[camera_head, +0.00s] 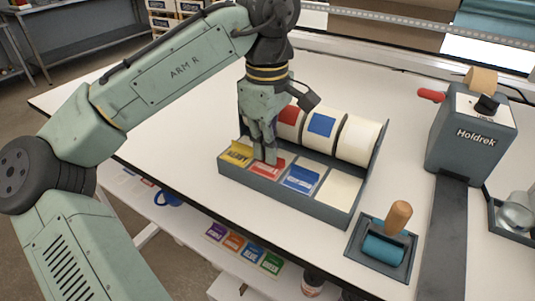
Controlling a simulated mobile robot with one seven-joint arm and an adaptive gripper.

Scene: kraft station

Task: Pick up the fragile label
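A grey label tray (290,196) holds a row of flat label stacks. They are a yellow one (236,153), a red one (268,168), a blue one (301,178) and a plain whitish one (338,190). Their print is too small to read, so I cannot tell for sure which is the fragile label; red is likely. My gripper (265,160) points down, with its fingertips at the red stack's left part, beside the yellow one. I cannot tell whether it touches the red label or whether its close-set fingers are shut. The gripper hides part of the red and yellow stacks.
Label rolls stand behind the stacks: one with red (290,113), one with blue (322,125) and a plain one (357,140). A wooden-handled roller (388,235) sits in a small tray front right. A Holdrek machine (470,135) stands at right. The left tabletop (190,130) is clear.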

